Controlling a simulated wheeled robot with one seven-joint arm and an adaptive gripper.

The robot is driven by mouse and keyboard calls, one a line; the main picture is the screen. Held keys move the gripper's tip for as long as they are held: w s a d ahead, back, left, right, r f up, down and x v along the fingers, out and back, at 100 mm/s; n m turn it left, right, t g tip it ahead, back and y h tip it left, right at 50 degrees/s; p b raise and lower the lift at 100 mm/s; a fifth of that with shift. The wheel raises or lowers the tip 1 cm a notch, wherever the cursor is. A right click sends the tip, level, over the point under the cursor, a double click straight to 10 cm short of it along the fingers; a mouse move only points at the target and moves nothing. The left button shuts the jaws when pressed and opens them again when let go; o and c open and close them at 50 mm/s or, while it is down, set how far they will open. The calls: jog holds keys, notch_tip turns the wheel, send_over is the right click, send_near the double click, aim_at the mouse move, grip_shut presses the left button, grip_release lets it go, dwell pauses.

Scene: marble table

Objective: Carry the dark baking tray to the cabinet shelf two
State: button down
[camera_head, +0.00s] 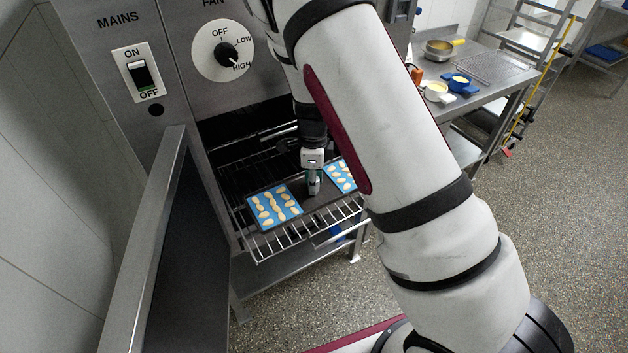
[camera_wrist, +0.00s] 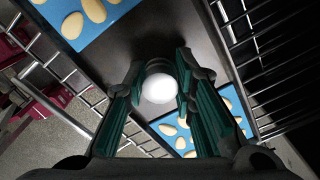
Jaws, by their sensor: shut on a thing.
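The dark baking tray (camera_head: 322,204) lies level on a wire rack at the mouth of the open cabinet. It carries two blue mats of pale oval pieces, one on each side of my gripper (camera_head: 313,188). My gripper points down at the tray's middle, its fingers around a round white knob-like part (camera_wrist: 159,88) that appears to belong to the tray. In the wrist view the tray's dark surface (camera_wrist: 185,38) runs between the mats. The tray's far part is hidden by my arm, and I cannot tell whether it is lifted off the rack.
The wire rack (camera_head: 286,241) sticks out of the cabinet. The cabinet's door (camera_head: 180,240) stands open at left. The panel above has a mains switch (camera_head: 137,73) and a fan knob (camera_head: 226,54). A steel table (camera_head: 490,75) with pans stands at right. The floor between is clear.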

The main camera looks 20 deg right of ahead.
jog(key=shift+f, duration=0.15)
jog(key=c, duration=1.3)
grip_release()
jog(key=shift+c, duration=0.2)
jog(key=s+r+n+t+y+b, duration=0.1)
jog(key=s+r+n, duration=0.2)
jog(key=r, duration=0.7)
jog(key=s+r+n+y, duration=0.1)
jog(key=s+r+n, duration=0.1)
jog(key=r, duration=0.9)
jog(key=s+r+n+t+h, duration=0.1)
jog(key=s+r+n+t, duration=0.1)
jog(key=s+r+n, duration=0.4)
jog(key=s+r+n+t+h, duration=0.1)
jog(key=s+r+n+t, duration=0.1)
jog(key=s+r+n, duration=0.4)
jog(key=shift+s+r+n+t, duration=0.2)
jog(key=shift+s+n+t, duration=0.1)
jog(key=shift+s+n, duration=3.15)
